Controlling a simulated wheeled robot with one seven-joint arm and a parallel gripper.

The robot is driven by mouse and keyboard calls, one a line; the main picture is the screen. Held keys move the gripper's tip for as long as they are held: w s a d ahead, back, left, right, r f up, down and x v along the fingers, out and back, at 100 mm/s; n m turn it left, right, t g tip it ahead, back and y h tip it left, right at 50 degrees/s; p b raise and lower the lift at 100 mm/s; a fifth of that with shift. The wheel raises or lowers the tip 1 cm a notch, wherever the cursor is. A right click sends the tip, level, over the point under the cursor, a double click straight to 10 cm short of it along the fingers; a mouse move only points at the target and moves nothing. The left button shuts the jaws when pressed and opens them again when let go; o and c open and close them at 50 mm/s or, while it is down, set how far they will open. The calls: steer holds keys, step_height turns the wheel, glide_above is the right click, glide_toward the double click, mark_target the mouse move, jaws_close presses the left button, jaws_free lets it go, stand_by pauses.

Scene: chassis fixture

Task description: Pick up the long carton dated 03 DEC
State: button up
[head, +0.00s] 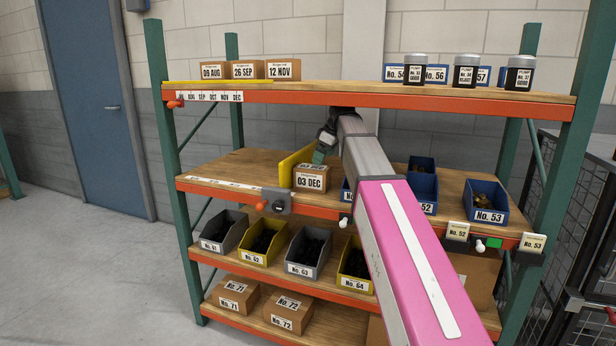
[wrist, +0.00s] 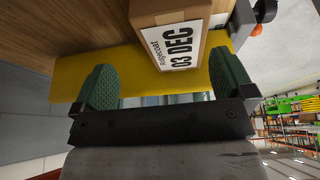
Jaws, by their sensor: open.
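The brown carton labelled 03 DEC (head: 311,180) sits on the middle shelf, just right of an upright yellow divider (head: 289,167). In the wrist view the carton (wrist: 165,12) is at the top centre, its white label turned sideways, with the yellow panel (wrist: 75,75) behind it. My gripper (head: 320,155) is close above and behind the carton in the head view, partly hidden by my arm. In the wrist view the green fingers of my gripper (wrist: 163,85) are spread wide and empty. The carton lies beyond the fingertips, apart from them.
Cartons dated 09 AUG (head: 211,71), 26 SEP (head: 247,70) and 12 NOV (head: 283,70) stand on the top shelf (head: 340,92). Blue bins, including No. 53 (head: 486,202), are right of my arm. A grey fixture with a knob (head: 277,203) is at the middle shelf's front edge.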

mark_target(315, 167)
steer(key=shift+s+a+f, duration=0.1)
steer(key=shift+s+a, duration=0.05)
steer(key=shift+a, duration=0.5)
steer(key=shift+a+f, duration=0.2)
steer(key=shift+f, duration=0.05)
steer(key=shift+s+x, duration=0.2)
steer(key=shift+x, duration=1.45)
steer(key=shift+s+x, duration=0.15)
steer(key=shift+x, duration=1.5)
steer(key=shift+f, duration=0.25)
steer(key=shift+c, duration=0.3)
steer(key=c, duration=1.2)
